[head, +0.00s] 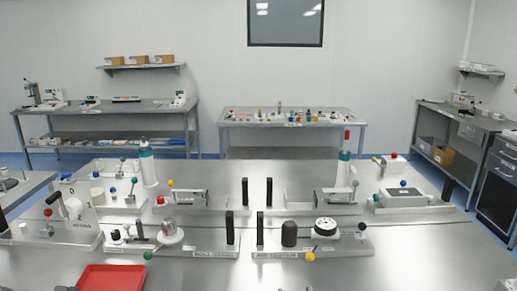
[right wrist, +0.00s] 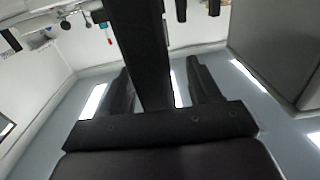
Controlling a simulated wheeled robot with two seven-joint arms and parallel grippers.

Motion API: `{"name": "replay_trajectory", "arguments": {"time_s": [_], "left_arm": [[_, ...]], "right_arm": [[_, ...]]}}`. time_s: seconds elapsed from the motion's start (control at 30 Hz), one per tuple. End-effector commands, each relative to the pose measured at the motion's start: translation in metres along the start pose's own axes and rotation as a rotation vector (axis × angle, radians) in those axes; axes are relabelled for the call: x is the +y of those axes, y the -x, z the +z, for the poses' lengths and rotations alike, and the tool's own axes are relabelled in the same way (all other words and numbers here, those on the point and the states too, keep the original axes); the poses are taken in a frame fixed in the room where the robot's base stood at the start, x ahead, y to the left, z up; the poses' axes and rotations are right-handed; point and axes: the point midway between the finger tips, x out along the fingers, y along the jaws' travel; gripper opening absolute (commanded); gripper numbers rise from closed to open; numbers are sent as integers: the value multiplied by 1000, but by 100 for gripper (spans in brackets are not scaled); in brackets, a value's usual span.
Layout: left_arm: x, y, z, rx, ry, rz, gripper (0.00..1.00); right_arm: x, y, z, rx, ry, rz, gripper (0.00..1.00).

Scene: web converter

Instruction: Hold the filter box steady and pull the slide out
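No part on the bench is clearly marked as the filter box. A low grey box (head: 403,198) with a blue knob (head: 403,183) sits at the right of the bench and may be it. I cannot tell which part is the slide. Neither gripper shows in the head view. In the right wrist view my right gripper (right wrist: 163,84) has its two dark fingers apart, with a thick black bar across the view between them. No task object shows between the fingers.
The steel bench (head: 330,272) carries several white-based fixtures with coloured knobs and black upright handles. A red tray (head: 112,278) lies at the front left. White bottles (head: 148,168) stand towards the back. The front middle and front right of the bench are mostly clear.

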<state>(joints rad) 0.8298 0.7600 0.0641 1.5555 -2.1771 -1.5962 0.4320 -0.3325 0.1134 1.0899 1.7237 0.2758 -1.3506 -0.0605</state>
Motion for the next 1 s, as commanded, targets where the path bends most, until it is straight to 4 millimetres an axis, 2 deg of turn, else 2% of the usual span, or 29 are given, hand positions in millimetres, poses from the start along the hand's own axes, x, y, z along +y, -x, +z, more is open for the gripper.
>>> {"name": "replay_trajectory", "arguments": {"time_s": [0.27, 0.37, 0.6, 0.7, 0.83, 1.0], "left_arm": [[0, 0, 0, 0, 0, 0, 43], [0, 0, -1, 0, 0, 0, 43], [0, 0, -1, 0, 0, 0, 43], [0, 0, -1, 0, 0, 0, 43], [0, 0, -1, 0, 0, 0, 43], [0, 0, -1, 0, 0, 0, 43]], "right_arm": [[0, 3, -4, 8, -2, 1, 62], [0, 20, -4, 8, -1, 0, 62], [-1, 84, -2, 3, 0, -3, 62], [-1, 104, -1, 4, 0, -3, 62], [-1, 117, -1, 4, 0, -1, 62], [0, 120, -1, 5, 0, 0, 62]]}}
